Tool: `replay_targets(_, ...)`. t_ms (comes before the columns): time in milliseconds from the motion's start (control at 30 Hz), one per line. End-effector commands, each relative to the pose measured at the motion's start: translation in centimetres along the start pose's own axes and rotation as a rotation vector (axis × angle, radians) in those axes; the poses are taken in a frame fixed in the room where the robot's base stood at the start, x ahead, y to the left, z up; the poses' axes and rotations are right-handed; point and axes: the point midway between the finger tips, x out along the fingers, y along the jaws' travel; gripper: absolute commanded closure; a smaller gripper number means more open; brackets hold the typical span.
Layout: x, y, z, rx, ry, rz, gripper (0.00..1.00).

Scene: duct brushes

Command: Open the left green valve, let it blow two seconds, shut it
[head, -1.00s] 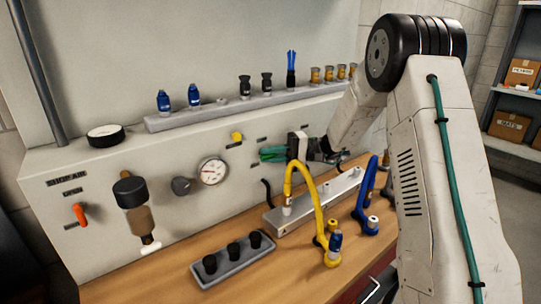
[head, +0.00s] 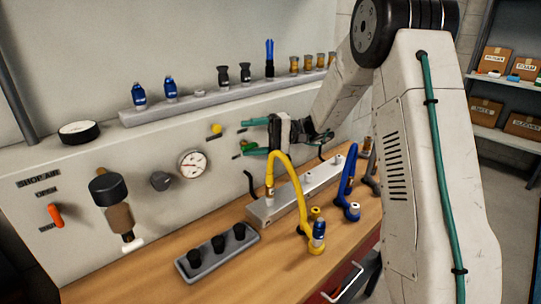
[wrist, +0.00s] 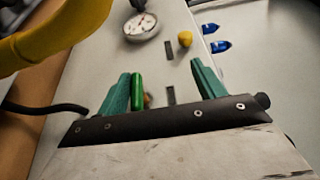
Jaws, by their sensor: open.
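The green valve handle (wrist: 137,90) stands out from the panel face in the wrist view, between my spread fingers and close beside the left one. In the head view a bit of green handle (head: 248,146) shows near the lower finger. My gripper (head: 254,137) is open and empty in front of the panel, its teal fingers pointing at it. In the wrist view my gripper (wrist: 164,80) has a wide gap between its fingers. I cannot tell whether a finger touches the handle. A second green valve is not clearly visible; the gripper may hide it.
A yellow knob (head: 215,129) and a pressure gauge (head: 192,165) are on the panel left of the gripper. A yellow hose (head: 287,165) arches just below it, over a grey manifold (head: 262,214). A blue hose (head: 345,180) stands further right.

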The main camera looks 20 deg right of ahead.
Motion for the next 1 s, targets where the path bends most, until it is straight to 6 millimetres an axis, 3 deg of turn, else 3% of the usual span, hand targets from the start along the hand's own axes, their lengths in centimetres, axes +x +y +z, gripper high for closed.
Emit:
replay_targets(67,-0.2,-0.9,2.4,-0.003,-0.008,-0.009,0.45)
replay_targets(133,-0.3,-1.0,4.2,-0.002,-0.009,-0.008,0.66)
replay_targets(500,-0.9,-1.4,12.3,-0.001,-0.007,-0.006,0.66)
replay_targets(700,-1.1,-1.5,14.2,0.000,-0.007,-0.006,0.66)
replay_targets(1000,-1.1,-1.5,14.5,0.000,-0.007,-0.005,0.66)
